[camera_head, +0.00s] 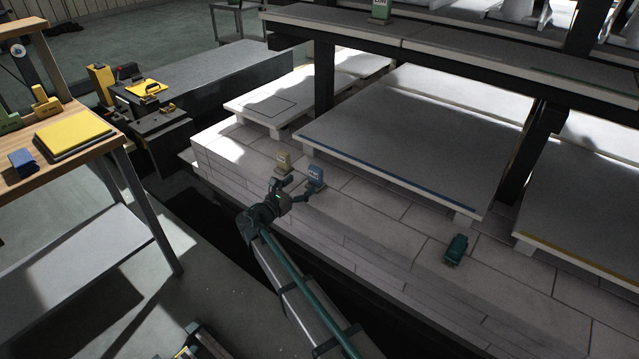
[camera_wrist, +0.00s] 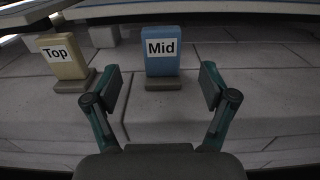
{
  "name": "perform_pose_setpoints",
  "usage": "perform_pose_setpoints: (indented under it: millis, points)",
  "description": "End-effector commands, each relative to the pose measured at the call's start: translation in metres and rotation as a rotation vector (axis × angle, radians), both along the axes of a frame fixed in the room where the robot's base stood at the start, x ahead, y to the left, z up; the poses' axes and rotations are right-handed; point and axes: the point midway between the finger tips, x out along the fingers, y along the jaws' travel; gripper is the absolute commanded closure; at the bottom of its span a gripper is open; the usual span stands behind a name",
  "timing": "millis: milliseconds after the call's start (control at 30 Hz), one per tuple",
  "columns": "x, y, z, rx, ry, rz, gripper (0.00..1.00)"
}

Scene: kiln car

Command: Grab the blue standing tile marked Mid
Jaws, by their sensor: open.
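The blue standing tile marked Mid (camera_wrist: 162,60) stands upright on a small grey base in the wrist view, ahead of my gripper (camera_wrist: 160,88) and centred between its fingers. My gripper is open and empty, with a finger to each side of the tile's line and the tile beyond the fingertips. In the head view the blue tile (camera_head: 315,176) stands on the brick deck just past my gripper (camera_head: 293,191). Its label is too small to read clearly there.
A tan tile marked Top (camera_wrist: 63,57) stands close to the left of the blue one; it also shows in the head view (camera_head: 284,160). A dark green object (camera_head: 455,249) sits on the deck to the right. A raised slab (camera_head: 400,140) lies behind the tiles.

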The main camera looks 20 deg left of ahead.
Motion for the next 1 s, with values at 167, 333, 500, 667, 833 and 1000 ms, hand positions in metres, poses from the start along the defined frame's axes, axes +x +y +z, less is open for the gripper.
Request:
perform_pose_setpoints:
  millis: [167,333,500,667,833,1000]
  points:
    - [0.024,-0.007,-0.001,0.000,0.000,-0.002,0.17]
    - [0.033,-0.011,0.000,0.000,0.001,-0.002,0.17]
    - [0.050,-0.017,0.001,0.000,0.001,-0.003,0.17]
    - [0.071,-0.024,0.002,0.000,0.001,-0.002,0.17]
    - [0.078,-0.027,0.003,0.000,0.001,-0.002,0.17]
    - [0.078,-0.027,0.003,0.001,0.002,-0.002,0.20]
